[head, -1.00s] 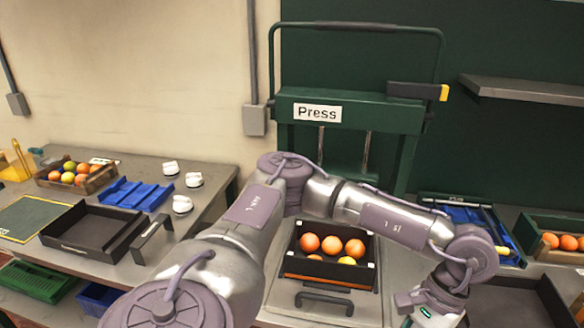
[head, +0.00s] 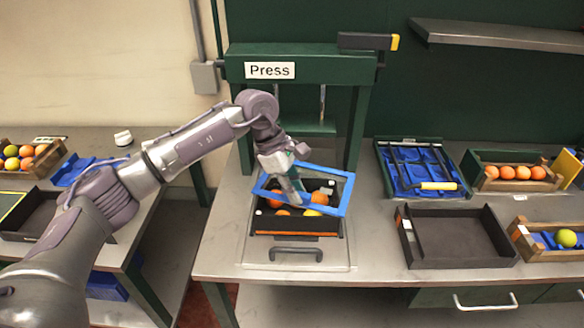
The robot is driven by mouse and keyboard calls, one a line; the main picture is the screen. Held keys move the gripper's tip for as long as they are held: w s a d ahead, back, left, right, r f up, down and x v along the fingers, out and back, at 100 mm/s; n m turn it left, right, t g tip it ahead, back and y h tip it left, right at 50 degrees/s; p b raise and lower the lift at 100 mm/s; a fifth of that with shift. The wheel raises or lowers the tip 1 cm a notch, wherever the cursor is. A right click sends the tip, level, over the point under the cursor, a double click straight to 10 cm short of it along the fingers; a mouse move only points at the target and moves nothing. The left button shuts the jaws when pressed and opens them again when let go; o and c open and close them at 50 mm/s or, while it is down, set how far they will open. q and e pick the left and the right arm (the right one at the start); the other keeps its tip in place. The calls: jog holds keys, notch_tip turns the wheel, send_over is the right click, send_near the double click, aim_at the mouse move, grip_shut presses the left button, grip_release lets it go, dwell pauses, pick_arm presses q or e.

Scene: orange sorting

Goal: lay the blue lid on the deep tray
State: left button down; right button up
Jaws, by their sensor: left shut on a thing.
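The deep tray (head: 297,226) is a black box with an orange strip along its lower front, holding oranges and a yellow fruit. It stands on the press bed. The blue lid (head: 346,196) is a blue rim with a see-through middle. It lies over the tray's opening, turned askew to the tray and reaching past its right side. I cannot tell whether it touches the tray. My left gripper (head: 291,188) comes down from above, shut on the lid, and hides part of it. My right gripper is not in view.
The green press (head: 300,62) stands close behind the tray. An empty black tray (head: 452,238), a blue-lined tray with tools (head: 420,168) and a crate of oranges (head: 513,172) are to the right. A side table (head: 150,140) with another fruit crate (head: 30,158) is at left.

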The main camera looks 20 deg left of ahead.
aim_at(306, 182)
pick_arm(q)
jog(key=n, duration=0.1)
jog(key=w+n, duration=0.1)
jog(key=w+r+t, duration=0.1)
jog(key=shift+w+a+n, duration=0.15)
jog(key=shift+a+n, duration=0.2)
jog(key=shift+n, duration=0.05)
jog(key=shift+w+a+f+n, duration=0.1)
jog(key=shift+w+n, duration=0.05)
jog(key=shift+n, duration=0.15)
jog(key=shift+w+f, duration=0.1)
jog(key=shift+f, duration=1)
notch_tip(306, 182, down, 3)
jog(key=b, duration=0.2)
jog(key=shift+f+b, duration=0.1)
jog(key=shift+b, duration=0.25)
jog(key=shift+f+b, duration=0.65)
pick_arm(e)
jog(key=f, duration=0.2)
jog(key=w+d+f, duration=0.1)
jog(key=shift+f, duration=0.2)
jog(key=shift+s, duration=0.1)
pick_arm(q)
jog(key=shift+r+b, duration=0.1)
jog(key=shift+b, duration=0.4)
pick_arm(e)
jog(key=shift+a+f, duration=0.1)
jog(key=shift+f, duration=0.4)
